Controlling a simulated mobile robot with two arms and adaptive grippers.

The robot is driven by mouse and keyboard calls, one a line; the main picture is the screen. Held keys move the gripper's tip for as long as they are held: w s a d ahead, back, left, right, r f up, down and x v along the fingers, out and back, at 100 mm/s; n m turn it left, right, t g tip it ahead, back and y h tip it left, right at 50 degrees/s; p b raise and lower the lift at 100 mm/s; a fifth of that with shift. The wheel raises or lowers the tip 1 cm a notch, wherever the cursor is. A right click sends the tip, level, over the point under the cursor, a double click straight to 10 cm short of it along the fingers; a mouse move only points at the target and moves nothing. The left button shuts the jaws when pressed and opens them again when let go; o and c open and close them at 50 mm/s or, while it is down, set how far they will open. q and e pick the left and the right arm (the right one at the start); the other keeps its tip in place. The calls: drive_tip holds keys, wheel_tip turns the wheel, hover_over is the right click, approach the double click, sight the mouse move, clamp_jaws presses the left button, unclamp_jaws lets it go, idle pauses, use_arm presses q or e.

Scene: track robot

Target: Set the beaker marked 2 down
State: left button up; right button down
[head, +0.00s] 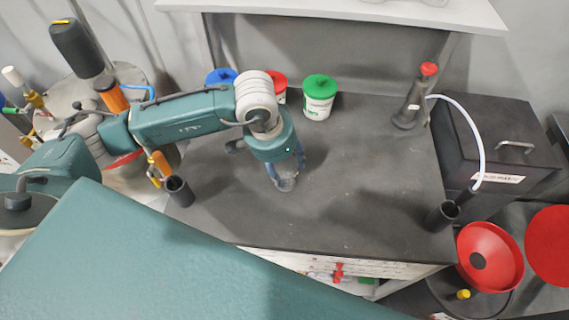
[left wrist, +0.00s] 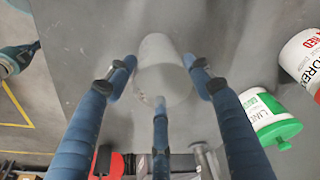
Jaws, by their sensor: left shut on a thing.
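My left gripper (head: 284,172) comes down over the middle of the dark bench top (head: 340,215). Its blue fingers are shut around a clear, greyish beaker (left wrist: 160,72), which shows between the fingertips in the left wrist view. In the head view the beaker (head: 287,185) is small and partly hidden by the fingers. No mark on it can be read. It is low over the bench, but I cannot tell whether its base touches. My right gripper is not in view.
White tubs with blue (head: 221,76), red (head: 277,80) and green (head: 320,86) lids stand behind. Black cups stand at the left (head: 179,191) and right (head: 441,215) edges. A red-topped flask (head: 412,100) is at the back right. Bench around the beaker is clear.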

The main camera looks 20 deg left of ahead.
use_arm(q)
drive_tip(key=o, duration=1.3)
drive_tip(key=shift+r, duration=0.25)
drive_tip(key=b+v, duration=0.3)
drive_tip(key=v, duration=0.8)
drive_tip(key=shift+s+r+b, duration=0.15)
drive_tip(key=shift+r+b, duration=0.15)
drive_tip(key=shift+b, duration=0.05)
